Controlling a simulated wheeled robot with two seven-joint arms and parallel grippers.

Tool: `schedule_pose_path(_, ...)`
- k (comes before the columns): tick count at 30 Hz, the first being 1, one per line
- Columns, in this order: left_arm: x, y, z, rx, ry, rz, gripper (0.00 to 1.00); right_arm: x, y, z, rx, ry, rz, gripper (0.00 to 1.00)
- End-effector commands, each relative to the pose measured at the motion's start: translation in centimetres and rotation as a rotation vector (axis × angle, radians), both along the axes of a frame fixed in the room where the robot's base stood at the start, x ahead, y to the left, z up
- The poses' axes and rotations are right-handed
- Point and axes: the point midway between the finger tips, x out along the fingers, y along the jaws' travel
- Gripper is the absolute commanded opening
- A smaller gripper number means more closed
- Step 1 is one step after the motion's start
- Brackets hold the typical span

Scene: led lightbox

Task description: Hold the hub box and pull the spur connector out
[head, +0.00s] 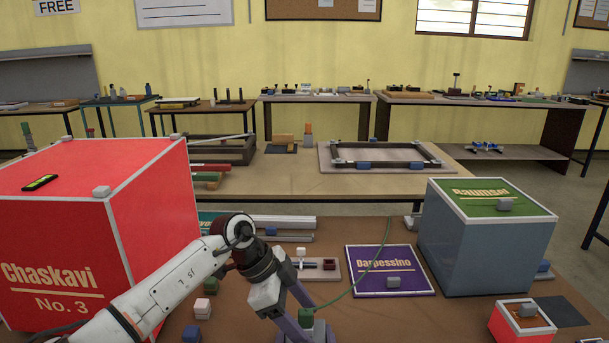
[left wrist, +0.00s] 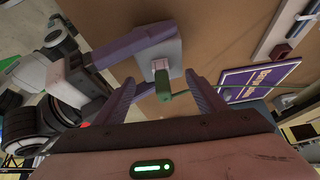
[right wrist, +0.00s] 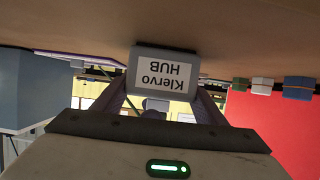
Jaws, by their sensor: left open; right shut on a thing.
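The hub box (right wrist: 165,70), a small grey box labelled "Klervo HUB", shows upside down in the right wrist view. My right gripper (right wrist: 160,92) is shut on it, a finger on each side. The green spur connector (left wrist: 163,88) stands in a white socket on the box, with a thin green cable leading off. My left gripper (left wrist: 166,98) is open, its fingers on either side of the connector and apart from it. In the head view the connector (head: 306,316) is at the bottom edge among purple fingers, and the hub is largely hidden there.
A large red box (head: 160,220) stands left, and a grey box with a green top (head: 465,245) stands right. A purple panel (head: 420,282) lies between, with the green cable reaching it. Small cubes (head: 203,308) sit left. A small red box (head: 520,322) is at the right front.

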Motion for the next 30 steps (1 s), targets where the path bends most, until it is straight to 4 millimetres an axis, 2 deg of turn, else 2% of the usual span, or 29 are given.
schedule_pose_path(1,0.1,-0.4,0.7,0.01,-0.027,-0.049,0.56,0.0,0.1,0.0,-0.001,-0.001,0.001,0.39)
schedule_pose_path(3,0.1,-0.8,1.5,0.036,-0.077,-0.151,0.44,0.0,0.1,0.0,0.0,-0.001,0.002,0.39)
schedule_pose_path(4,0.1,-1.0,2.0,0.05,-0.101,-0.206,0.42,-0.1,0.1,0.0,0.0,-0.001,0.002,0.39)
schedule_pose_path(11,-0.1,-2.4,6.5,0.184,-0.309,-0.748,0.42,-0.1,0.2,0.0,0.0,0.0,0.004,0.39)
schedule_pose_path(18,0.1,-0.9,9.2,0.349,-0.403,-1.233,0.42,-0.2,0.2,0.0,0.0,0.0,0.005,0.39)
schedule_pose_path(24,0.2,0.0,10.5,0.409,-0.413,-1.438,0.42,-0.2,0.3,0.0,0.0,0.0,0.006,0.39)
schedule_pose_path(30,0.2,0.1,10.8,0.419,-0.414,-1.478,0.42,-0.2,0.3,0.0,0.0,0.0,0.006,0.39)
